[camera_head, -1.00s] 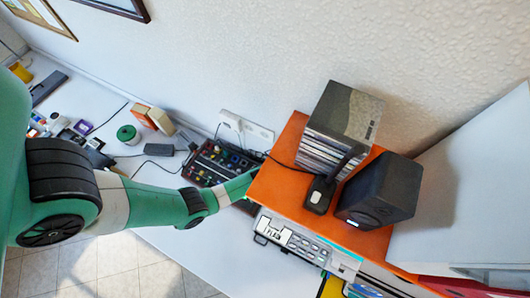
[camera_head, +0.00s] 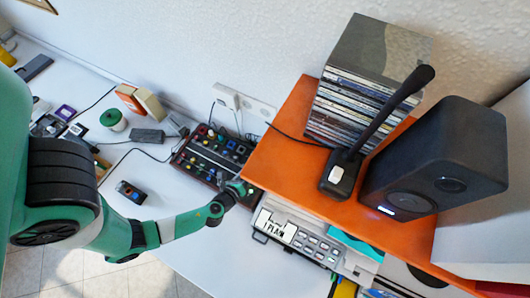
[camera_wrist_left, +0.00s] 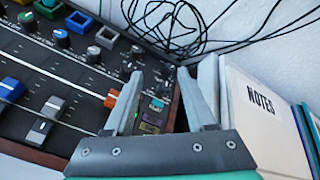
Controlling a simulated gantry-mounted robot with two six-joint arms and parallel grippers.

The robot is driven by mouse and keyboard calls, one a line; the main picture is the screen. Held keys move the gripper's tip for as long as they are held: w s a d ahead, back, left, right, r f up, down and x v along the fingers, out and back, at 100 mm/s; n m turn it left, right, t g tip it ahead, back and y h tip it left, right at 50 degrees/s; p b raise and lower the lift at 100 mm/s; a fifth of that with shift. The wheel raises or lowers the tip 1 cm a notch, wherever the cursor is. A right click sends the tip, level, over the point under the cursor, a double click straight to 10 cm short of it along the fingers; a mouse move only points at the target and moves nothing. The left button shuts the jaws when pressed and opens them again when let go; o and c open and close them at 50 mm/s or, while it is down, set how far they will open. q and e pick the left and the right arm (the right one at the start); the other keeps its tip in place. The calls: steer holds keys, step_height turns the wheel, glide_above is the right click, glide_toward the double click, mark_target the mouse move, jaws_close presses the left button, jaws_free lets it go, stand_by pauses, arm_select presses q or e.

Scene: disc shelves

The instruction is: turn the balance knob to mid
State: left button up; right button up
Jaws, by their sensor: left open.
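The black mixer panel (camera_head: 205,160) lies on the white desk, left of the orange-topped shelf. It also fills the left of the left wrist view (camera_wrist_left: 85,75), with labelled knobs, square buttons and sliders. My left gripper (camera_head: 243,190) is at the panel's right end, beside the shelf. In the left wrist view its fingers (camera_wrist_left: 165,90) are apart with nothing gripped. A small teal-topped control (camera_wrist_left: 157,103) shows between them, and an orange control (camera_wrist_left: 112,98) is beside the left finger. I cannot tell which control is the balance knob. My right gripper is not in view.
The orange shelf (camera_head: 275,165) stands close to the right of my gripper, holding discs (camera_head: 350,105), a microphone (camera_head: 340,172) and a speaker (camera_head: 435,160). A binder marked NOTES (camera_wrist_left: 260,110) is close by the right finger. Loose cables (camera_wrist_left: 165,25) lie behind the panel.

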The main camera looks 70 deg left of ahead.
arm_select(q)
steer(key=m, duration=0.2)
steer(key=d+f+m+t+b, duration=0.1)
steer(key=m, duration=0.2)
steer(key=s+d+m+h, duration=0.1)
steer(key=m, duration=0.1)
steer(key=shift+s+d+f+t+b, duration=0.1)
steer(key=shift+d+f+t+b, duration=0.1)
steer(key=shift+t+b, duration=0.15)
steer(key=shift+d+r+m, duration=0.15)
steer(key=shift+r+m, duration=0.05)
steer(key=shift+m, duration=0.7)
steer(key=shift+r, duration=0.1)
steer(key=b+x, duration=0.2)
steer(key=x, duration=0.8)
steer(key=shift+w+b, duration=0.35)
steer(key=shift+w+a+f, duration=0.25)
steer(key=shift+w+a, duration=0.15)
steer(key=shift+a, duration=0.05)
jaws_close()
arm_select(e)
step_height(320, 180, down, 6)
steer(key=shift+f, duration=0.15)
